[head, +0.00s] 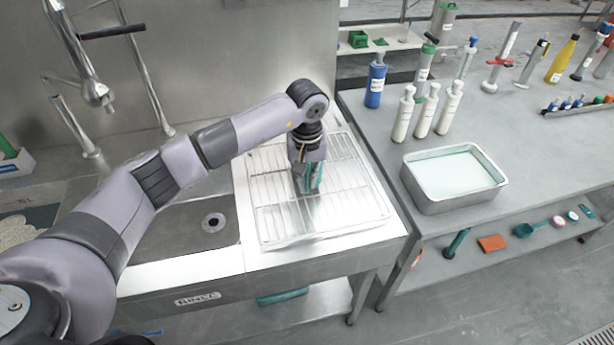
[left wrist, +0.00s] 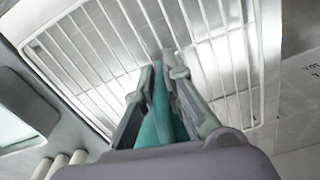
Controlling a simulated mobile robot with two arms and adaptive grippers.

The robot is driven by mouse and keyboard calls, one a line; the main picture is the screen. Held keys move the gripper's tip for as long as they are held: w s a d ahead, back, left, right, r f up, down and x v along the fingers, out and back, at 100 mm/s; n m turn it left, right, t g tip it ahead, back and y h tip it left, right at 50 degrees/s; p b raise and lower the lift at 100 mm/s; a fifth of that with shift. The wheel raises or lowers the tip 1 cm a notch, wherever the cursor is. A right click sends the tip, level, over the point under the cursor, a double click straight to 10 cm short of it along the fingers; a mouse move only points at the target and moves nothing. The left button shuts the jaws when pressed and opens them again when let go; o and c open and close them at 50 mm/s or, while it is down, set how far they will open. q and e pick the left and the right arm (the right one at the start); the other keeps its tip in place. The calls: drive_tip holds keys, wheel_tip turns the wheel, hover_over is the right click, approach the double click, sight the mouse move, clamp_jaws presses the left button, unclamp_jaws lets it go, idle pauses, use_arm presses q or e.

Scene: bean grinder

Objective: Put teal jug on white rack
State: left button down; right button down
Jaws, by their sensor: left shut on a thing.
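The white wire rack (head: 275,222) lies on the steel drainboard to the right of the sink. My left gripper (head: 308,185) points down over the middle of the rack and is shut on the teal jug (head: 316,176). The gripper hides most of the jug in the head view. In the left wrist view the jug (left wrist: 155,122) shows as a teal shape between the two fingers (left wrist: 165,90), with the bars of the rack (left wrist: 90,60) beyond it. I cannot tell whether the jug touches the rack. My right gripper is in neither view.
The sink (head: 185,225) and a tall faucet (head: 95,90) are on the left. On the right, a grey table holds a steel tray (head: 450,200) of pale liquid, white bottles (head: 425,112) and a blue bottle (head: 375,82). Much of the rack around the gripper is bare.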

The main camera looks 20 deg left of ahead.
use_arm(q)
drive_tip(key=shift+f, duration=0.15)
drive_tip(key=c, duration=1.7)
unclamp_jaws()
drive_tip(key=shift+r, duration=0.45)
wheel_tip(320, 180, up, 11)
drive_tip(key=b, duration=0.3)
drive_tip(key=shift+s+f, duration=0.1)
drive_tip(key=shift+f, duration=0.1)
drive_tip(key=shift+r, duration=0.5)
